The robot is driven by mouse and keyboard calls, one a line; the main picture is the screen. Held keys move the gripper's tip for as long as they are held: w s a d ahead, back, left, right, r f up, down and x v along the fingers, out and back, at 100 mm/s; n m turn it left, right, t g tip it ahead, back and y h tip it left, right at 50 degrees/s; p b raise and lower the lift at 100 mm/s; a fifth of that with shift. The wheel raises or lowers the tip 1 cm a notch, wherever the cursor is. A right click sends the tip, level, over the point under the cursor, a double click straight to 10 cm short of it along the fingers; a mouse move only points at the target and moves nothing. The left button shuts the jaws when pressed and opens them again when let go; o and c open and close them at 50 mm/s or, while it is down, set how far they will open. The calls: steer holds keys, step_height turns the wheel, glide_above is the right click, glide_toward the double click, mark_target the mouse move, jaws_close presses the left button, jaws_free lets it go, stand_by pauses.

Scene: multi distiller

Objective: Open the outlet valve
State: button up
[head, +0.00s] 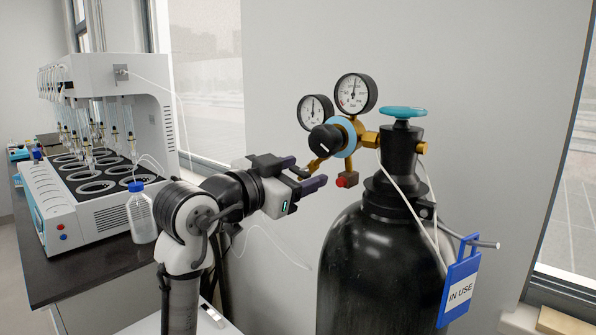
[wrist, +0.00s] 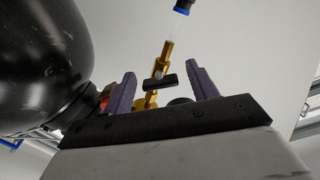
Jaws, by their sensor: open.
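The gas regulator has a brass body with a light blue ring (head: 345,137), two round gauges and a black knob (head: 325,141). A brass outlet fitting (head: 314,164) slants down to the left below the knob. In the wrist view the outlet's brass stem (wrist: 166,54) carries a small black handle (wrist: 160,82), which I take to be the outlet valve. My gripper (head: 306,172) is open at the outlet. In the wrist view its purple fingers (wrist: 163,74) stand apart on either side of the handle. I cannot tell whether either touches it.
The black gas cylinder (head: 365,265) stands right of my gripper, with a teal top handwheel (head: 404,112) and a blue "IN USE" tag (head: 460,290). A red knob (head: 346,180) is close by the fingers. The distiller (head: 105,180) is on the left bench.

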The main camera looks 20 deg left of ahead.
steer(key=c, duration=1)
steer(key=shift+n, duration=0.8)
steer(key=o, duration=1)
steer(key=shift+s, duration=0.1)
steer(key=b+v, duration=0.2)
steer(key=v, duration=1.1)
steer(key=shift+s+b, duration=0.35)
steer(key=shift+b, duration=0.05)
